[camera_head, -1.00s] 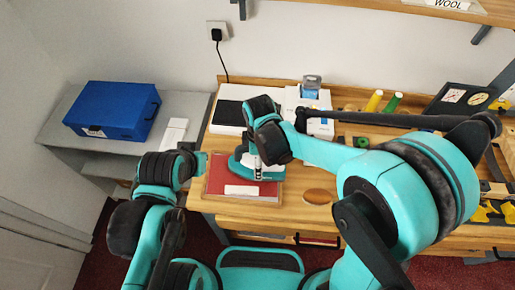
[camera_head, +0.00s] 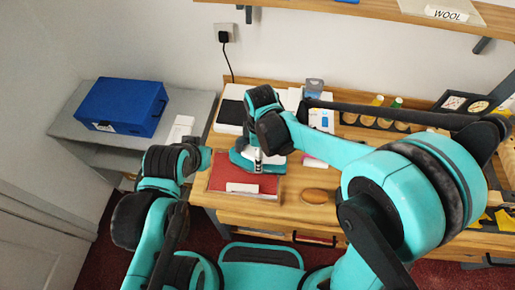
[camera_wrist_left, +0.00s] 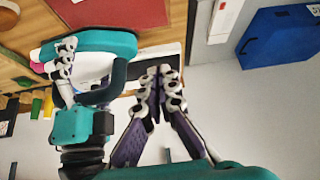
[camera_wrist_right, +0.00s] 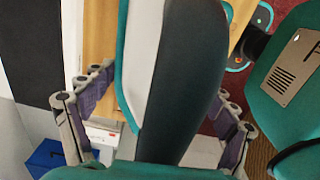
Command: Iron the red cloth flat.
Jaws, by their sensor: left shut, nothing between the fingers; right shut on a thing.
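The red cloth (camera_head: 226,178) lies on the front left of the wooden counter, with a white strip (camera_head: 243,188) at its front edge. It also shows in the left wrist view (camera_wrist_left: 85,12). The teal and white iron (camera_head: 243,162) is over the cloth's back part; contact with the cloth cannot be told. My right gripper (camera_head: 258,160) is shut on the iron's handle; the dark handle (camera_wrist_right: 185,85) fills the right wrist view between the fingers. My left gripper (camera_wrist_left: 158,80) is shut and empty, left of the cloth. The cloth under the iron is hidden.
A blue box (camera_head: 120,105) stands on the grey side shelf (camera_head: 75,128) at left. A brown oval pad (camera_head: 315,196) lies right of the cloth. My right arm spans the counter's right side.

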